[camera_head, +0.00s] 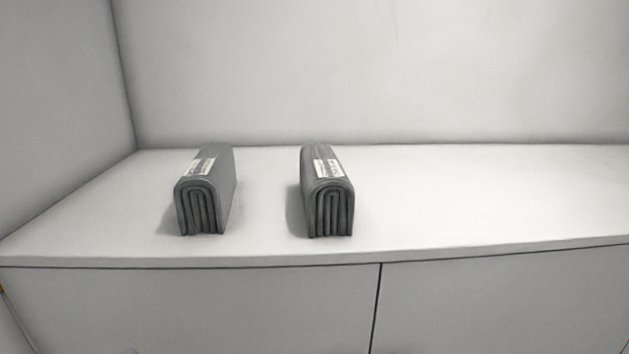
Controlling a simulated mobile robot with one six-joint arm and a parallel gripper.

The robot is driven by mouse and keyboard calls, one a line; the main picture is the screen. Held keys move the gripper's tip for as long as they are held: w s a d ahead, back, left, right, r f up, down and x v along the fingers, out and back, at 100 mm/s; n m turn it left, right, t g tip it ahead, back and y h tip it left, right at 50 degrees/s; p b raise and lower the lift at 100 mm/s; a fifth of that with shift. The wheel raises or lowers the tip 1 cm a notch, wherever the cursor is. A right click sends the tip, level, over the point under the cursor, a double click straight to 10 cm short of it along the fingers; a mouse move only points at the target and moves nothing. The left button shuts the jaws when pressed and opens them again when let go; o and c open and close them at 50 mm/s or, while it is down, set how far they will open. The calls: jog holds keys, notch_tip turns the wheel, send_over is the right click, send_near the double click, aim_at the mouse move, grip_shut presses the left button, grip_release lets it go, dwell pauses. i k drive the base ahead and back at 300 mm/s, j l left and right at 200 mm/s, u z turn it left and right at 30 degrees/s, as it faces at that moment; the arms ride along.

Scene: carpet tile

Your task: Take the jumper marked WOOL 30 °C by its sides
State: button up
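Two grey folded jumpers stand on the white cabinet top in the head view. The left jumper (222,186) and the right jumper (313,188) look nearly alike, each an upright folded bundle with a rounded top and its layered end facing me. Each has a whitish label on top: the left label (201,166) and the right label (328,168). The print on both labels is too small to read, so I cannot tell which one is marked WOOL 30 °C. My gripper is not in view.
The white cabinet top (480,200) is bare to the right of the jumpers, and a clear gap lies between them. Its front edge runs just before them. A wall (400,80) stands behind and a side wall (60,110) at the left.

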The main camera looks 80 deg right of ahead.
aim_at(203, 195)
jog(key=k+z, duration=0.1)
jog(key=z, duration=0.35)
jog(key=k+z, duration=0.1)
jog(key=z, duration=0.35)
jog(key=k+l+z, duration=0.1)
jog(key=z, duration=0.4)
